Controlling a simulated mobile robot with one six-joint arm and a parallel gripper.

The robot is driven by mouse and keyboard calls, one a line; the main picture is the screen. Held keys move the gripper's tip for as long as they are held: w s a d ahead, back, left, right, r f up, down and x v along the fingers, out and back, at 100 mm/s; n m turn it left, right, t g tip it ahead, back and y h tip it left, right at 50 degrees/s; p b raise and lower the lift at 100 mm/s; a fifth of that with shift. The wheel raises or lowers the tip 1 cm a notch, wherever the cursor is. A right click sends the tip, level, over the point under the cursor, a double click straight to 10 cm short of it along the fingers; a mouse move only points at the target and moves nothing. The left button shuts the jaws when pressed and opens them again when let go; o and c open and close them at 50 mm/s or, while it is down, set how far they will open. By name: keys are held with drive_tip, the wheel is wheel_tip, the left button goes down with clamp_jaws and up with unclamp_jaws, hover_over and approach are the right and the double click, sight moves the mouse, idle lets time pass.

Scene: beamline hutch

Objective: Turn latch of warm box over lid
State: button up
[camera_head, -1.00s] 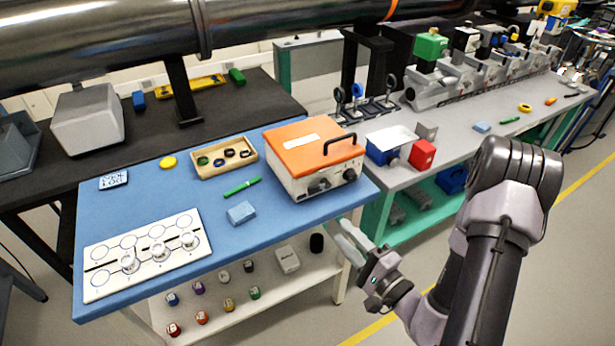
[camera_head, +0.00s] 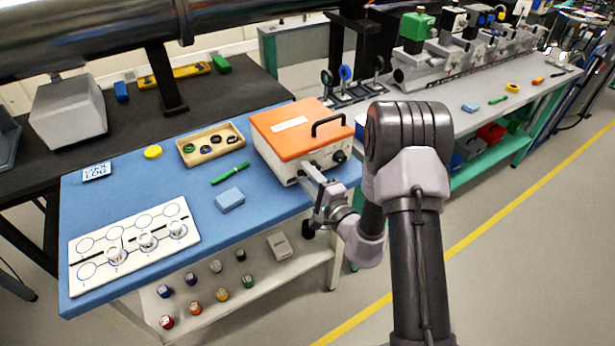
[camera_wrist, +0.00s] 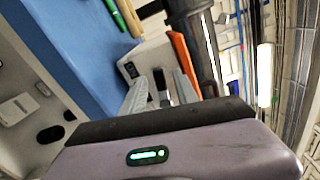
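The warm box (camera_head: 275,160) is white with an orange lid (camera_head: 285,135) and a black handle; it stands at the right end of the blue bench top. The lid is down. My gripper (camera_head: 308,170) is at the front face of the box, where it hides the latch in the head view. In the wrist view the gripper (camera_wrist: 161,82) has its two fingers apart, with a dark piece, apparently the latch (camera_wrist: 160,83), between them. Whether the fingers touch it I cannot tell. The orange lid edge (camera_wrist: 183,62) shows just beyond the fingers.
A blue block (camera_head: 230,198), a green pen (camera_head: 230,173), a wooden tray (camera_head: 187,155) and a white board with knobs (camera_head: 95,270) lie on the blue mat (camera_head: 150,190). Several small bottles stand on the shelf below. The floor to the right is clear.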

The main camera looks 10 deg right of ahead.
clamp_jaws()
